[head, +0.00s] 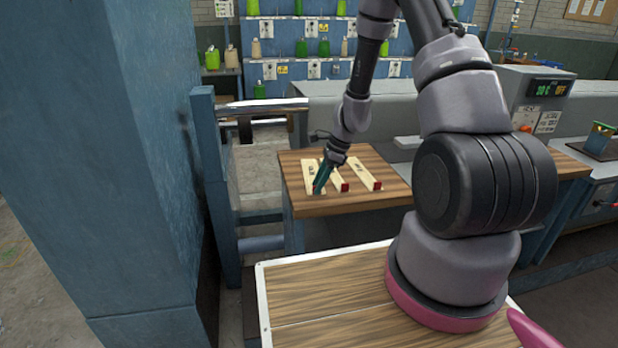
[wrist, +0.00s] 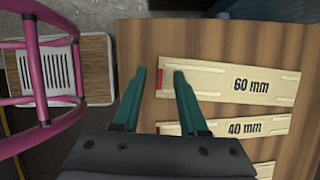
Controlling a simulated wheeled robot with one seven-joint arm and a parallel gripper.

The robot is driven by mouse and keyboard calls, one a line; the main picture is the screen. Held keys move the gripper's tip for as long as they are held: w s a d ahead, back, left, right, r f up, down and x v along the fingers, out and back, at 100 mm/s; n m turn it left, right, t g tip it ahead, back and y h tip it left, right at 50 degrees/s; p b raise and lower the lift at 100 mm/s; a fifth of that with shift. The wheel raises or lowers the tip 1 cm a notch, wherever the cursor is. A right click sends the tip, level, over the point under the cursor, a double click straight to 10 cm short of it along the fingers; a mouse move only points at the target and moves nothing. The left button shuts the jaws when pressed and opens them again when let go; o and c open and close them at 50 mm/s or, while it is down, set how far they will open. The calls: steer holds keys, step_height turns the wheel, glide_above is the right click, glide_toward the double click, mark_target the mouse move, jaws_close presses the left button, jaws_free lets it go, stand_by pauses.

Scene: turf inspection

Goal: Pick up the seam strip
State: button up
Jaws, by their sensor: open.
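Three pale wooden strips with red ends lie side by side on a wooden table. The 60 mm strip (wrist: 225,81) is nearest my gripper (wrist: 160,76) in the wrist view. The 40 mm strip (wrist: 230,127) lies below it, and a third strip (wrist: 268,170) is cut off by the frame edge. No label says which is the seam strip. My gripper is open, with its teal fingers either side of the 60 mm strip's red end in the picture. In the head view my gripper (head: 322,178) partly covers the left strip (head: 308,171). Contact cannot be told.
The wooden table (head: 300,205) has bare room around the strips. A blue pillar (head: 145,150) stands close on the left, with a metal rail (head: 262,106) beyond it. A grey machine with a display (head: 540,95) stands at the right.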

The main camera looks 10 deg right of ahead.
steer(key=shift+c, duration=0.3)
jaws_close()
